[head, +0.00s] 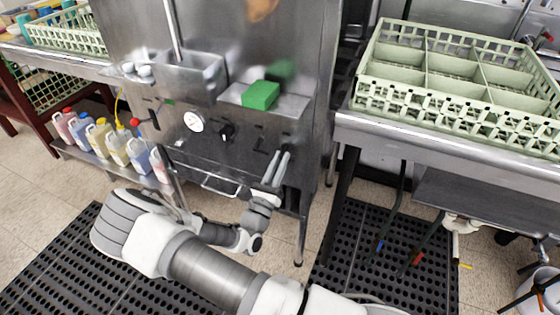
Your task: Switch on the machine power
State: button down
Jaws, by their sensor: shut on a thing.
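The stainless steel dish machine (190,165) stands in the middle of the head view. Its dark front panel carries a round white gauge (194,121), a black knob (226,132), a red-ended lever (136,122) and small dark labels. My gripper (280,157) is at the right side of this panel, with its two pale fingers pointing up and close together. It is shut on a small control at the panel, mostly hidden by the fingers. I cannot make out the control's shape or setting.
A green block (260,95) lies on the machine's ledge above my gripper. A bar handle (219,186) sticks out below the panel. A pale green rack (455,115) stands on the right counter. Several coloured jugs (118,147) line a low shelf at left. Black mats (385,240) cover the floor.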

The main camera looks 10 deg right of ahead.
aim_at(285, 147)
jog(key=shift+r+p, duration=0.1)
jog(key=shift+p, duration=0.25)
jog(key=r+g+y+p, duration=0.1)
jog(key=p, duration=0.3)
jog(key=shift+s+a+r+p, duration=0.1)
jog(key=shift+r+p, duration=0.05)
jog(key=shift+p, duration=0.15)
jog(key=g+y+p, duration=0.1)
jog(key=p, duration=0.3)
jog(key=r+g+y+p, duration=0.1)
jog(key=g+p, duration=0.1)
jog(key=p, duration=0.3)
jog(key=shift+s+r, duration=0.1)
jog(key=shift+r, duration=0.2)
jog(key=g+p, duration=0.1)
jog(key=p, duration=0.1)
jog(key=g+y+p, duration=0.1)
jog(key=p, duration=0.1)
jog(key=shift+r+p, duration=0.3)
jog(key=shift+r, duration=0.1)
jog(key=shift+r+g+y+p, duration=0.15)
jog(key=shift+g+y+p, duration=0.65)
jog(key=shift+p, duration=0.35)
jog(key=shift+w, duration=0.2)
jog(key=c, duration=0.8)
grip_release()
jog(key=shift+c, duration=0.2)
